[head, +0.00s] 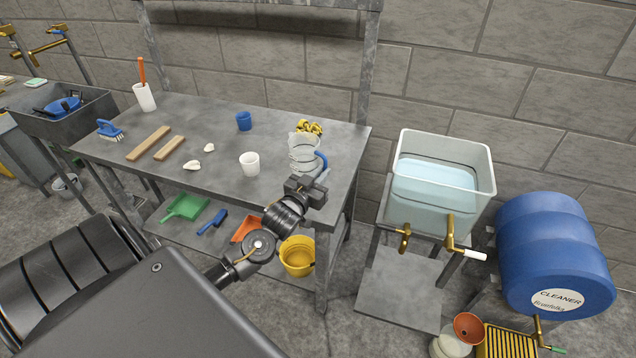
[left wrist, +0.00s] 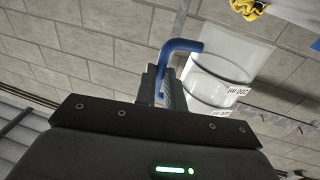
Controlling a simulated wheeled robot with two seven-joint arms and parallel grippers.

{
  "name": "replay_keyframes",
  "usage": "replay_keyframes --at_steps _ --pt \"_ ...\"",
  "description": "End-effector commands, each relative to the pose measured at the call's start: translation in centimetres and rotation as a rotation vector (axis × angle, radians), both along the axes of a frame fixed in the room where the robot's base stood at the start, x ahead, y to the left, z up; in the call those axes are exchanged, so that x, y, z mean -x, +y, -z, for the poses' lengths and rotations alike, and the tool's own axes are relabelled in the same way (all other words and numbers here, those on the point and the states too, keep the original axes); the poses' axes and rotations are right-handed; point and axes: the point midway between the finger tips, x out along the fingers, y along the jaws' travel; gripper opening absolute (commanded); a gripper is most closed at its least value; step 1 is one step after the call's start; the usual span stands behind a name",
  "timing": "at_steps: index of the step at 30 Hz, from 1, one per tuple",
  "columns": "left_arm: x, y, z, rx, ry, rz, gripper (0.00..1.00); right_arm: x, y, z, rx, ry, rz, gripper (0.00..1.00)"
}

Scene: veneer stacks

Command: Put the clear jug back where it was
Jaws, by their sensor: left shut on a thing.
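The clear jug (head: 302,148) has a blue handle (head: 321,160) and shows at the right end of the grey workbench (head: 215,170). My left gripper (head: 314,181) is at the jug's near right side, shut on the handle. In the left wrist view, the fingers (left wrist: 163,85) close around the blue handle (left wrist: 182,46), and the jug body (left wrist: 218,75) with its "200 ml" marks is beside them. I cannot tell whether the jug's base touches the bench. My right gripper is not in view.
Yellow gloves (head: 310,127) lie behind the jug. A white cup (head: 250,164) and a blue cup (head: 244,121) stand to its left. A water tank (head: 440,205) and a blue cleaner drum (head: 553,245) stand right of the bench.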

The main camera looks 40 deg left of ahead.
Motion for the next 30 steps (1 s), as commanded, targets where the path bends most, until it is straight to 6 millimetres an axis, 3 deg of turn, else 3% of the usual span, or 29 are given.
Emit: replay_keyframes --at_steps 6,14,24,30 --pt "-1.7 1.9 3.2 -0.002 0.001 0.000 0.00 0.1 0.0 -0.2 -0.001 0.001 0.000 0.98" --pt "-2.0 2.4 4.0 0.000 0.000 0.000 0.00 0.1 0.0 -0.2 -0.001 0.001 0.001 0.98" --pt "-2.3 2.7 7.4 0.000 0.000 -0.001 0.00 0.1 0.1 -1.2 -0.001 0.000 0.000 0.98" --pt "-2.3 2.7 7.5 0.000 0.000 0.000 0.00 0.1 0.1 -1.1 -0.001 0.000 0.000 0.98"
